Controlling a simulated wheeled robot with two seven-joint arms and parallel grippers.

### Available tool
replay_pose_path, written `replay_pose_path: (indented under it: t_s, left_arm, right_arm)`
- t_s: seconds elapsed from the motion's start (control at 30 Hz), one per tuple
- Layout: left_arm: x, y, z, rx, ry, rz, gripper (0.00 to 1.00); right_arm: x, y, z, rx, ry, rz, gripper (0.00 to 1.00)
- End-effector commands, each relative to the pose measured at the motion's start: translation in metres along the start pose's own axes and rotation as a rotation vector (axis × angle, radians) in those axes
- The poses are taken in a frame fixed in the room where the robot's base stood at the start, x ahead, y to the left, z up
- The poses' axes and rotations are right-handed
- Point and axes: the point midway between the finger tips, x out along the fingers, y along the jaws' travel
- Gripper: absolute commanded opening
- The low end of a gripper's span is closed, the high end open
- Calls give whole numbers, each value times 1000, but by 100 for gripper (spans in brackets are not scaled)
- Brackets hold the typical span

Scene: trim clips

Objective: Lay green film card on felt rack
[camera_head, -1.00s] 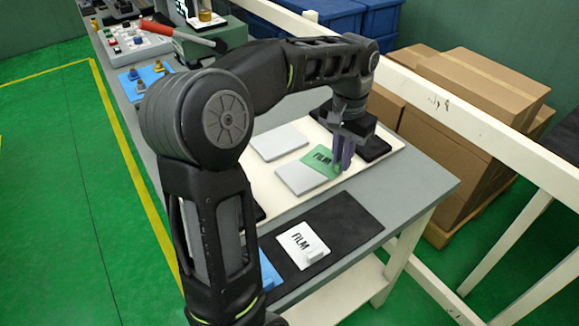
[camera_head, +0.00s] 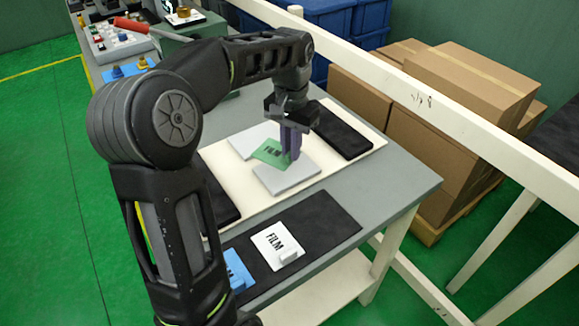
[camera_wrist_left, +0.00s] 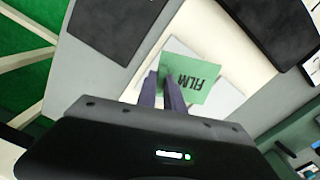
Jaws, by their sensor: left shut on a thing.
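My left gripper (camera_head: 291,157) is shut on the green film card (camera_head: 267,153), gripping it by one edge. The card is marked FILM and also shows in the left wrist view (camera_wrist_left: 193,80). It is over the cream board (camera_head: 219,160), overlapping two light grey plates in the picture: the far plate (camera_head: 246,138) and the near plate (camera_head: 287,180). I cannot tell whether the card touches them. Black pads lie at the board's ends, one at the right (camera_head: 343,132) and one at the left (camera_head: 222,207), partly behind my arm. Which surface is the felt rack is unclear. My right gripper is out of view.
A black mat (camera_head: 330,218) at the table's front holds a white FILM card (camera_head: 270,242) with a small block, and a blue piece (camera_head: 236,268). A white rail (camera_head: 420,100) runs behind the table, with cardboard boxes (camera_head: 450,130) beyond. Control boxes stand at the far end.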

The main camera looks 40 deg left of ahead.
Motion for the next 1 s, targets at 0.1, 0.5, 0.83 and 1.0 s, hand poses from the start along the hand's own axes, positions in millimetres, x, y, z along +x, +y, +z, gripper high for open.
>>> replay_pose_path:
  t_s: [0.1,0.5,0.83,1.0]
  left_arm:
    - [20,0,1,0,-4,0,0]
    - [29,0,0,0,-1,0,0]
    - [64,0,0,-1,0,1,0]
    - [65,0,0,-1,1,0,0]
  right_arm:
    - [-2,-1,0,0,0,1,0]
    - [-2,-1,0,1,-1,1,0]
    - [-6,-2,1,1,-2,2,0]
    - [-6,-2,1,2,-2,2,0]
